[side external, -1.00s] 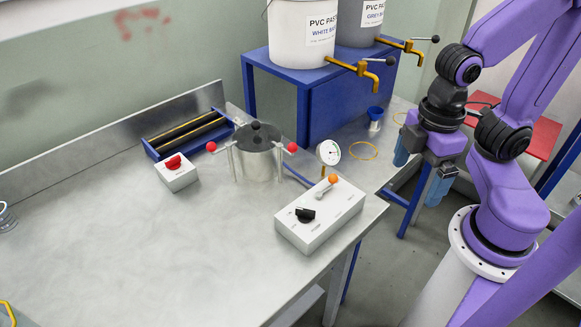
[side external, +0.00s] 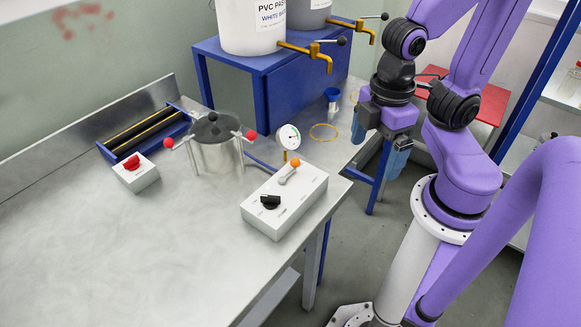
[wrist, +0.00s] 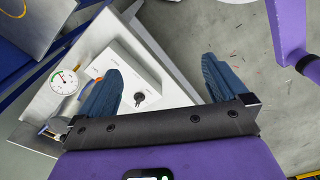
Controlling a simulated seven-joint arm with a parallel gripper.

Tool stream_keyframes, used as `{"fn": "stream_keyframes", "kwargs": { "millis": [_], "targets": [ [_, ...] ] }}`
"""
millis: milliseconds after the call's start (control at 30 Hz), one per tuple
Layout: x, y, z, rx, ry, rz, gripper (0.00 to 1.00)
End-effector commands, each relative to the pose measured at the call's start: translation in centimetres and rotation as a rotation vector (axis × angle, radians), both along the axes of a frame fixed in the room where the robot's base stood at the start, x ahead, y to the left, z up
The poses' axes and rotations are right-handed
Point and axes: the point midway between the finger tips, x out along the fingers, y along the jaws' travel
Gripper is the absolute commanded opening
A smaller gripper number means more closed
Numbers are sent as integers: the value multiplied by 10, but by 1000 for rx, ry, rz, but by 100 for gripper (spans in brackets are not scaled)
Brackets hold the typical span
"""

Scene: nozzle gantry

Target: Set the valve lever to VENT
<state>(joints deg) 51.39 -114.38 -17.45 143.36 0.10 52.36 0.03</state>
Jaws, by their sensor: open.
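The white control box (side external: 285,203) stands near the bench's front right corner. On its top are a metal lever with an orange ball tip (side external: 295,162) and a black knob (side external: 270,202). The lever slants up toward the box's far end. Its labels are too small to read. My gripper (side external: 382,145) is open and empty, pointing down to the right of the box, beyond the bench edge, touching nothing. In the wrist view the box (wrist: 128,70) and knob (wrist: 140,98) show between my spread blue fingers (wrist: 160,88); the left finger covers part of the box and I cannot make out the lever.
A dial gauge (side external: 288,137) stands just behind the box. A blue stand (side external: 290,95) with buckets and taps rises behind. The front left bench is clear.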

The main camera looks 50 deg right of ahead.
Motion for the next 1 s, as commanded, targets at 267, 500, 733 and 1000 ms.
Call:
{"fn": "stream_keyframes", "kwargs": {
  "millis": [267,500,733,1000],
  "targets": [
    [0,0,0,0,0,0,100],
    [5,2,2,-2,3,-6,51],
    [46,12,14,-14,40,-40,51],
    [117,13,31,-3,105,-78,51]
  ]
}}
